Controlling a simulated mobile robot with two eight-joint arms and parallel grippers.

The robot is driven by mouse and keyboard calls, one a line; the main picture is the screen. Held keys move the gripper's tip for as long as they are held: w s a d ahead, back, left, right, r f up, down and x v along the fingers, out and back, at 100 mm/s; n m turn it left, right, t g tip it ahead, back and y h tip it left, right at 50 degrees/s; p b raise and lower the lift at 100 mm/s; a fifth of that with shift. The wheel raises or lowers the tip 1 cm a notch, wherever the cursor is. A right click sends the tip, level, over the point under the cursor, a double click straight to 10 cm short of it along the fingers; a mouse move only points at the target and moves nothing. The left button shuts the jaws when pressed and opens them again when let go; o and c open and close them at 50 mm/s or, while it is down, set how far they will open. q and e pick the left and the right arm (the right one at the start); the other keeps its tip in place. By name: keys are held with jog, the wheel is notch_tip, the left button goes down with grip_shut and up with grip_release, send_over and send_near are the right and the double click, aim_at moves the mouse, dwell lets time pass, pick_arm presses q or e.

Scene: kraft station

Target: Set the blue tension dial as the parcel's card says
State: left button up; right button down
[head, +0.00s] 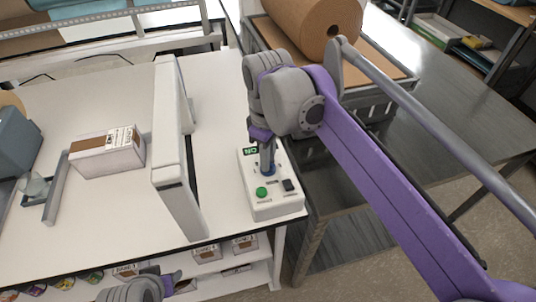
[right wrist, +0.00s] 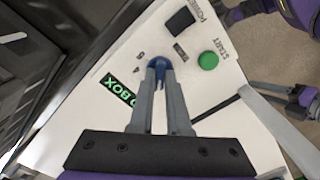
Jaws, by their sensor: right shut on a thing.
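The white control box (head: 275,207) stands on the white table near its right edge. It has a blue dial (right wrist: 158,68), a green START button (right wrist: 208,60), a dark POWER switch (right wrist: 180,21) and a display with green letters (right wrist: 118,90). My right gripper (head: 266,165) is shut on the blue dial from above; its fingers hide much of the dial and its pointer. The parcel (head: 108,158) lies at the left with a white card (head: 124,139) on top; its print is too small to read. My left gripper (head: 172,283) is low at the front edge, its fingers unclear.
A white upright frame (head: 180,170) stands between parcel and control box. A brown paper roll (head: 315,25) lies behind the box. Several labelled bins (head: 207,253) sit on the shelf below. A dark table (head: 430,110) is to the right.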

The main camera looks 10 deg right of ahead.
jog(key=shift+m, duration=0.4)
jog(key=c, duration=0.9)
grip_release()
jog(key=shift+r, duration=0.15)
notch_tip(320, 180, up, 11)
jog(key=shift+f+p, duration=0.2)
jog(key=shift+p, duration=0.5)
jog(key=shift+s+f, duration=0.1)
